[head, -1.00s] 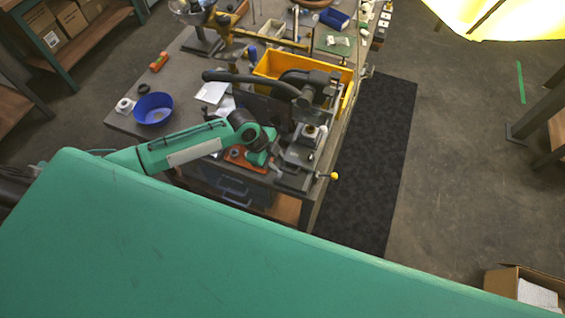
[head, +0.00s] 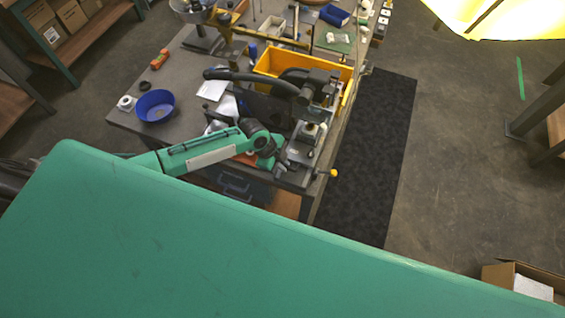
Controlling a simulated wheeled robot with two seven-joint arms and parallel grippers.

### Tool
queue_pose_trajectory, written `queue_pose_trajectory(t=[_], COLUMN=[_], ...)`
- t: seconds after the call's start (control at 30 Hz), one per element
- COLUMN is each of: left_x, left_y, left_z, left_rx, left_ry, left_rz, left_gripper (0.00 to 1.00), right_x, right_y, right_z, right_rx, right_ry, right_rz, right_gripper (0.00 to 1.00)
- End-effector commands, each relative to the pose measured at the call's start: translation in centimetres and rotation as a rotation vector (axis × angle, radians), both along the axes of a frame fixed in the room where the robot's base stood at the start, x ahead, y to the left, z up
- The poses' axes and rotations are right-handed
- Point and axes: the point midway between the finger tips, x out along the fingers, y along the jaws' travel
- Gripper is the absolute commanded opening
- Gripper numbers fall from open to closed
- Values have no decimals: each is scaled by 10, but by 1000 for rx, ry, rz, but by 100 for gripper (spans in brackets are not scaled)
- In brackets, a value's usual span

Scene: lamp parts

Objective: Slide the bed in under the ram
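The dark press stands at the table's front right corner, with its ram head (head: 312,92) and long black lever (head: 245,78). The grey bed (head: 297,176) lies at the front of the press, towards the table edge. A small pale part with a dark top (head: 310,131) sits between the bed's front and the press head. My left gripper (head: 277,168) is low beside the bed's left side. Its fingers are too small to tell open from shut, or whether they touch the bed. My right gripper is not in view.
A yellow bin (head: 282,64) stands behind the press. A blue bowl (head: 155,106) and a white roll (head: 126,103) are at the table's left. A yellow knob (head: 334,172) sticks out at the right edge. The dark floor mat (head: 372,160) is clear.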

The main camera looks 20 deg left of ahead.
Motion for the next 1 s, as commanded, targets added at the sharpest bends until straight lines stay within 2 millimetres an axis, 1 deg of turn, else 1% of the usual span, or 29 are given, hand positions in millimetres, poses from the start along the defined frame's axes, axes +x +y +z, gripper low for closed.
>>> queue_pose_trajectory(t=[0.13, 0.2, 0.27, 0.4, 0.5, 0.6, 0.93, 0.97, 1.0], left_x=[0, 4, 11, 32, 43, 49, 52, 52, 52], left_y=[0, 0, 0, 0, 0, 0, 0, 0, 0], left_z=[0, -2, -3, -5, -4, -1, 2, 2, 2], left_rx=[0, 0, 1, 0, 1, 0, -2, -2, -2], left_ry=[0, -1, -3, -5, -3, -2, -6, -6, -6], left_rz=[0, 0, 1, 2, 1, 0, 1, 1, 1], left_gripper=[0, 0, 0, 0, 0, 0, 0, 17, 25], right_x=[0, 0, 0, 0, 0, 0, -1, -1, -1], right_y=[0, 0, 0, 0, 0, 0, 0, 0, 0], right_z=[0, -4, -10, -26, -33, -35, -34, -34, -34], right_rx=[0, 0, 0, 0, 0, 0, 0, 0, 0], right_ry=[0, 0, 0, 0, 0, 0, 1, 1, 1], right_rz=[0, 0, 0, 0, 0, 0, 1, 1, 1], right_gripper=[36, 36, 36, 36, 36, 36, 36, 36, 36])
